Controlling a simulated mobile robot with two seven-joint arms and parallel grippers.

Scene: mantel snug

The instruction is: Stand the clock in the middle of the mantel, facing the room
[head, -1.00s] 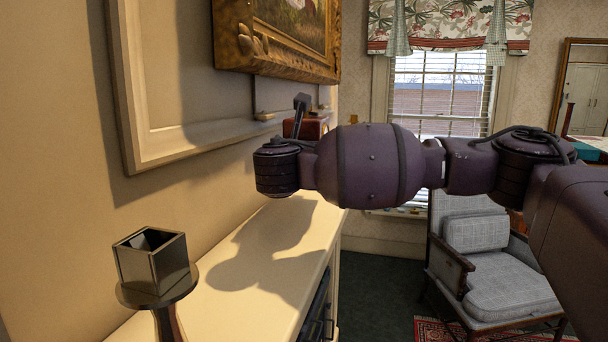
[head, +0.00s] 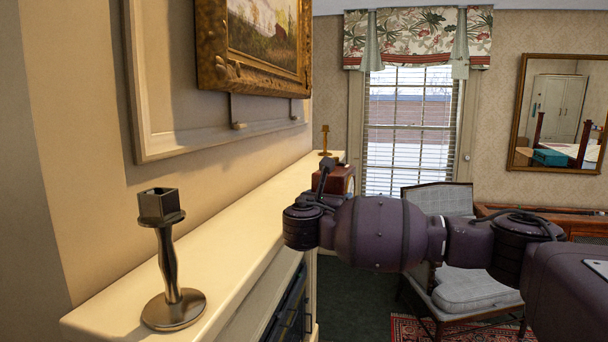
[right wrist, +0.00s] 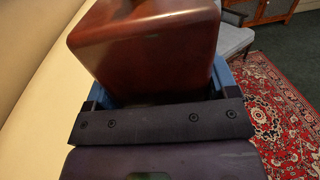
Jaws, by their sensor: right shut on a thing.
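The clock, a red-brown wooden case (head: 340,178), shows partly behind my right arm in the head view, by the mantel's room-side edge. In the right wrist view the clock (right wrist: 145,40) fills the top middle, between the blue fingers of my right gripper (right wrist: 156,85), which is shut on it. A sliver of pale face shows at its right side in the head view; the rest is hidden. I cannot tell whether it touches the mantel. The cream mantel (head: 222,250) runs away along the wall. My left gripper is not in view.
A dark metal candlestick (head: 168,250) stands on the near end of the mantel, and a brass one (head: 325,140) at the far end. The mantel between them looks clear. A framed painting (head: 262,45) hangs above. A grey armchair (head: 475,290) stands beyond my arm.

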